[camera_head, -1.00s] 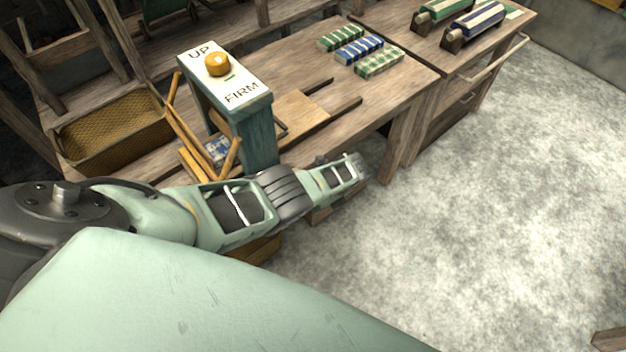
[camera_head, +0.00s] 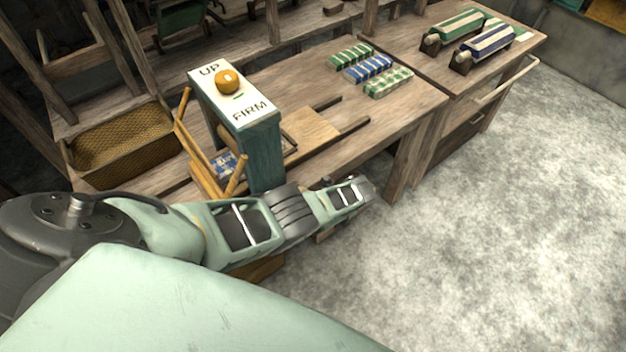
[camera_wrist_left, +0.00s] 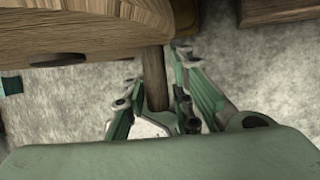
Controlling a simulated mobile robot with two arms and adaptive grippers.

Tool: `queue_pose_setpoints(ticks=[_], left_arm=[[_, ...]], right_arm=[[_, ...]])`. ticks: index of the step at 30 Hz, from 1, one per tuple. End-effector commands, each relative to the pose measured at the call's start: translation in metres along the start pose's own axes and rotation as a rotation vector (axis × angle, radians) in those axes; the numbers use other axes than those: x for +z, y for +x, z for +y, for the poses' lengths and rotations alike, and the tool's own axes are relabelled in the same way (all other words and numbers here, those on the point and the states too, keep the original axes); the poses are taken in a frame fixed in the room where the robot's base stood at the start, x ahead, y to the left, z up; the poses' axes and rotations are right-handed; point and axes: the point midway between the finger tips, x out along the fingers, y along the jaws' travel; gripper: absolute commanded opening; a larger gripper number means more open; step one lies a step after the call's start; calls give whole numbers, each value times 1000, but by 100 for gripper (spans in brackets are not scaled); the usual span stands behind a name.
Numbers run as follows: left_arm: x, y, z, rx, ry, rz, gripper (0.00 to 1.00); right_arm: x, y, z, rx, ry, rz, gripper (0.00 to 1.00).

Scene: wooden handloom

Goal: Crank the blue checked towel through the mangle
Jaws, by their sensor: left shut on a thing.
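The mangle (camera_head: 264,150) is a teal frame with a white top marked UP and FIRM and an orange knob (camera_head: 227,81). A small part of the blue checked towel (camera_head: 226,163) shows beside its wooden slats; the rest is hidden. My left arm crosses in front of the mangle, and my left gripper (camera_head: 352,190) is at its right, beyond the bench's front edge. In the left wrist view my left gripper (camera_wrist_left: 155,100) is shut on a wooden handle (camera_wrist_left: 154,72), apparently the crank's. My right gripper is not in view.
A woven basket (camera_head: 118,148) is at the left of the mangle. Folded green, blue (camera_head: 369,69) and green checked cloths lie on the bench (camera_head: 290,72). Two striped rolls (camera_head: 487,41) rest in holders at the back right. The grey floor at right is clear.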

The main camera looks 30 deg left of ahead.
Motion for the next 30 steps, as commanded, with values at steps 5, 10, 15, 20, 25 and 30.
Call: queue_pose_setpoints(ticks=[5, 10, 15, 20, 25, 30], left_arm=[[2, 6, 10, 28, -8, -1, 0], [2, 6, 10, 28, -9, -1, 0], [2, 6, 10, 28, -9, -1, 0], [3, 6, 10, 28, -9, -2, 0], [3, 5, 9, 28, -9, -2, 0], [3, 5, 9, 28, -9, -3, 21]], right_arm=[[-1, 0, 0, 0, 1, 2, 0], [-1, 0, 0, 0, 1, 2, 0], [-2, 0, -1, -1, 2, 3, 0], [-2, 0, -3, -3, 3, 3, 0], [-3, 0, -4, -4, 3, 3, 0], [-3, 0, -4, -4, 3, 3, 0]])
